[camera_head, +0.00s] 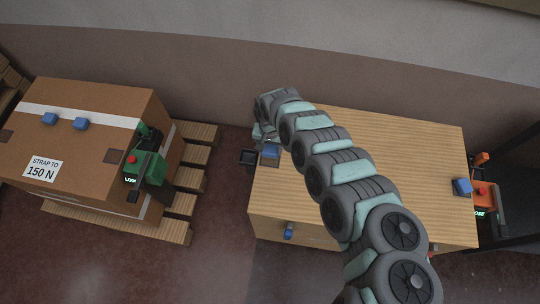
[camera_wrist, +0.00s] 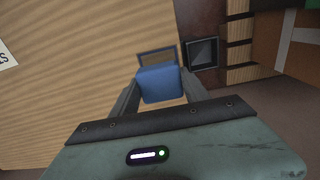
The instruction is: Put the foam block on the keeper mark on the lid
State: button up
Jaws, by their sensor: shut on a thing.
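My gripper (camera_wrist: 159,92) is shut on a blue foam block (camera_wrist: 158,85), with one finger on each side of it. In the head view the block (camera_head: 270,151) shows at the left end of the wood-grained lid (camera_head: 400,140), below my wrist. A grey outlined rectangle (camera_wrist: 157,54), which looks like the keeper mark, shows on the lid just past the block in the wrist view. The block covers its near part. I cannot tell whether the block touches the lid or hangs just above it.
A dark square holder (camera_wrist: 201,53) sits beside the lid's edge. A second blue block (camera_head: 462,186) lies at the lid's right end, near an orange tool (camera_head: 484,194).

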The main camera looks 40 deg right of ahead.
aim_at(270, 148)
jog(key=shift+f+b, duration=0.7)
jog(key=shift+f, duration=2.05)
jog(key=shift+f, duration=0.15)
jog(key=o, duration=1.3)
notch_tip(270, 148, up, 12)
jog(key=shift+r+p, duration=0.15)
jog(key=shift+p, duration=1.1)
